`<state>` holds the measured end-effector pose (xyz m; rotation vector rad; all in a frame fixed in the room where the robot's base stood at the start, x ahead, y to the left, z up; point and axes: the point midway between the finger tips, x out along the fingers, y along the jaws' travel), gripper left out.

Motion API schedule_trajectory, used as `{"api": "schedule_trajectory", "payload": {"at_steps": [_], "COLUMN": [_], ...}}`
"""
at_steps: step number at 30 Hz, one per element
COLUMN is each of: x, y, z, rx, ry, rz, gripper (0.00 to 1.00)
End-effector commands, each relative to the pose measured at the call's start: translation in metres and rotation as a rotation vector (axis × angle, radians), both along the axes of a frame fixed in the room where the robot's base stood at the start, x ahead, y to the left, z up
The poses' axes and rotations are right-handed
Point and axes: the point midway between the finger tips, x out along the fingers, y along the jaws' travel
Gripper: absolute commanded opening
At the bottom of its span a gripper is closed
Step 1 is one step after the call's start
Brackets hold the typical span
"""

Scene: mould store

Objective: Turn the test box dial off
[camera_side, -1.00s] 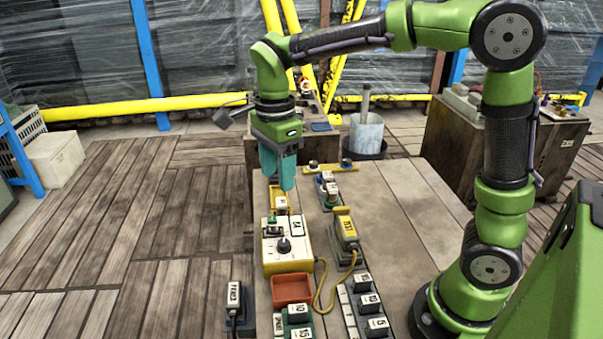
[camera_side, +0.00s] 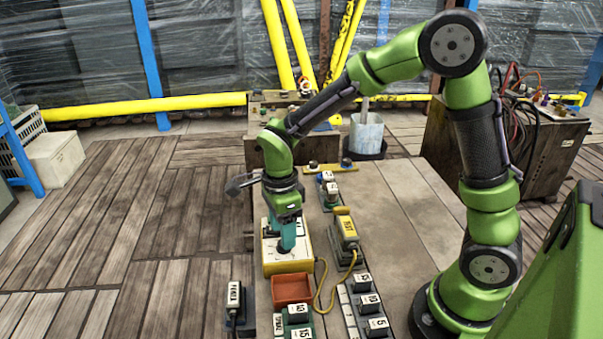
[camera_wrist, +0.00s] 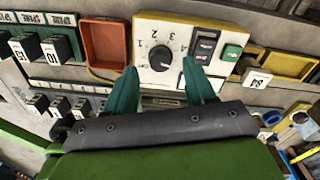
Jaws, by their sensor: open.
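The test box is a yellow and white box (camera_side: 288,265) on the bench, partly hidden by my gripper in the side view. In the wrist view its white face (camera_wrist: 176,28) shows a round dark dial (camera_wrist: 160,58) with the numbers 1 to 4 around it, dark switches (camera_wrist: 205,46) and a green button (camera_wrist: 231,53). I cannot tell clearly where the dial points. My gripper (camera_side: 287,248) is over the box, pointing down. Its teal fingers (camera_wrist: 159,68) are open, one tip to each side of the dial in the wrist view; contact cannot be told.
An orange tray (camera_side: 292,289) sits next to the box. A yellow labelled unit (camera_side: 346,231) with a yellow cable stands to its right. Several labelled blocks (camera_side: 370,301) stand near the front. The bench's right side (camera_side: 395,215) is clear.

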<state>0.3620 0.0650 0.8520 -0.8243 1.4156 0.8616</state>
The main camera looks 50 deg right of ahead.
Motion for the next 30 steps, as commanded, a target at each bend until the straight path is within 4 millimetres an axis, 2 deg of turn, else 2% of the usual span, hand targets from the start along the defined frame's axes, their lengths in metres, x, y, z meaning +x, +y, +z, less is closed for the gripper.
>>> {"api": "schedule_trajectory", "payload": {"at_steps": [3,6,16,27,30], "x": [-0.001,-0.001,0.0,0.0,0.0], "y": [0.0,0.0,0.0,0.0,0.0], "z": [-0.015,-0.021,-0.024,-0.023,-0.023], "rx": [0.0,0.0,0.0,0.0,0.0], "ry": [0.004,0.001,-0.001,-0.001,0.0], "rz": [-0.001,0.0,0.0,0.0,0.002], "gripper": [0.55,0.55,0.55,0.0,0.0]}}
